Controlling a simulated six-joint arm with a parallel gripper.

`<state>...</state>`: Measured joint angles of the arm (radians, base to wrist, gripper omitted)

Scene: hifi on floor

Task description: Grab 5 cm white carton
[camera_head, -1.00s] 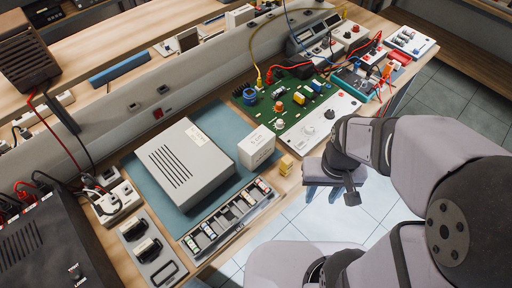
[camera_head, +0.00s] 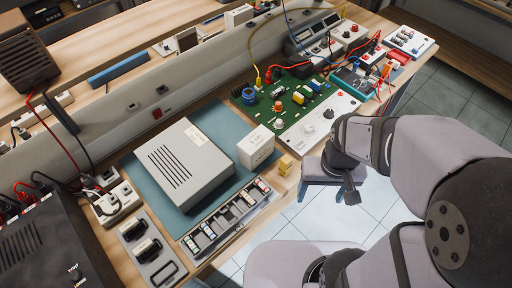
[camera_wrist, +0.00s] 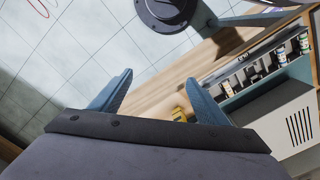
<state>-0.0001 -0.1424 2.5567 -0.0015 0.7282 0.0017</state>
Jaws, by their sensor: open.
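The small white carton (camera_head: 256,147), with faint print on its faces, stands upright on the bench at the right edge of the blue-green mat in the head view. I cannot make out the carton in the wrist view.
A yellow block (camera_head: 286,165) sits just right of the carton and shows near the right finger in the wrist view (camera_wrist: 179,114). A grey slotted box (camera_head: 185,160) is left, a parts tray (camera_head: 228,220) in front, a green circuit board (camera_head: 292,102) behind.

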